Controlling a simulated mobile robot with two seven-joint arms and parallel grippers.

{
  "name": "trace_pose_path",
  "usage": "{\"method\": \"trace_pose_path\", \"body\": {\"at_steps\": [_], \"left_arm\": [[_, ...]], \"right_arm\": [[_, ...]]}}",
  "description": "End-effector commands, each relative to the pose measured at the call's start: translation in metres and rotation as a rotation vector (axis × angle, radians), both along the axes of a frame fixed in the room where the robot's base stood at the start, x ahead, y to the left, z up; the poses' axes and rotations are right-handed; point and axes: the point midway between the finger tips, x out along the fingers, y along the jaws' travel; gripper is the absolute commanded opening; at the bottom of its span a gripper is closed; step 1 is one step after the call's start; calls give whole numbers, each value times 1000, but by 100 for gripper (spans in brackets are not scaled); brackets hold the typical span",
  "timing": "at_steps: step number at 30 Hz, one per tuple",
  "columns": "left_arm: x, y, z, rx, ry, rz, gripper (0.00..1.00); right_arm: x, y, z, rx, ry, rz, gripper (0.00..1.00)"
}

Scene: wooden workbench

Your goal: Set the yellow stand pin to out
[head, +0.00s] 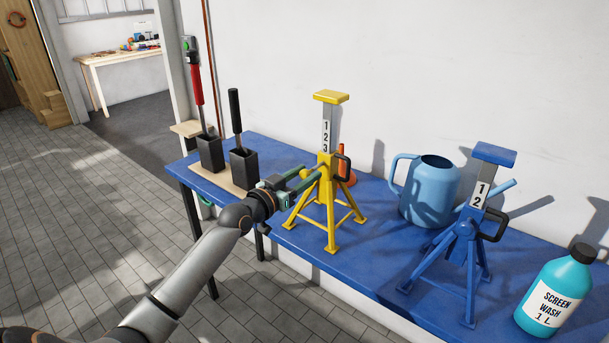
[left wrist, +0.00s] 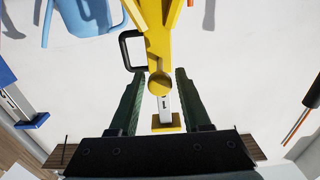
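The yellow stand (head: 325,205) stands upright on the blue bench, its column marked 1, 2, 3. A black looped pin handle (head: 343,168) sits at the right of its collar; it also shows in the left wrist view (left wrist: 128,50). I cannot tell how far the pin is in. A round-ended yellow bar (left wrist: 159,85) points from the collar toward my left gripper (head: 304,178). That gripper is open, its green fingers on either side of the bar's end with gaps visible; the loop lies outside them. My right gripper is not in view.
A blue stand (head: 467,240) with its own black loop stands to the right. A blue watering can (head: 428,190) and a screen wash bottle (head: 553,295) share the bench (head: 350,262). Black holders (head: 244,168) with handled tools stand left; an orange object (head: 347,178) is behind the yellow stand.

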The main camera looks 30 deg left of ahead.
Motion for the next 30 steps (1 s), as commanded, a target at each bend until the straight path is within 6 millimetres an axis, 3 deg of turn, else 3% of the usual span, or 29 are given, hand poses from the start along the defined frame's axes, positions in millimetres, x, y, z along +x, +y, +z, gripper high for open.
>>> {"method": "trace_pose_path", "body": {"at_steps": [4,14,30], "left_arm": [[0,0,0,0,1,0,63],[-4,1,-1,0,1,0,63],[-87,7,-3,2,4,0,63]], "right_arm": [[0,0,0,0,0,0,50],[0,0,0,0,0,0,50],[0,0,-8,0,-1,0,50]]}}
